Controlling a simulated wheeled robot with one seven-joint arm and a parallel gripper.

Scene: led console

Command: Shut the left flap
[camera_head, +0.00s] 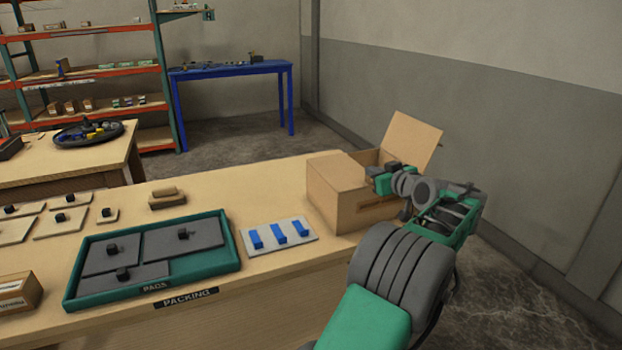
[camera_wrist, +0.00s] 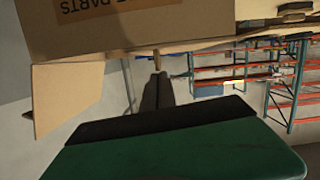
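The cardboard box (camera_head: 365,212) stands at the right end of the packing table. A panel that looks like its left flap (camera_head: 337,173) lies about flat over the left part of the top. The right flap (camera_head: 412,142) stands up and leans outward; it also shows at the left of the wrist view (camera_wrist: 62,100). The box's labelled face (camera_wrist: 130,25) is upside down in the wrist view. My gripper (camera_head: 374,171) is at the box's top opening, by the inner edge of the left panel. In the wrist view its dark fingers (camera_wrist: 156,78) look together and empty. Contact is unclear.
A white plate with blue blocks (camera_head: 279,234) lies left of the box. A green tray with grey pads (camera_head: 228,262) is further left on the table (camera_head: 270,290). A blue table (camera_head: 230,69) and shelves stand behind. A wall is right of the box.

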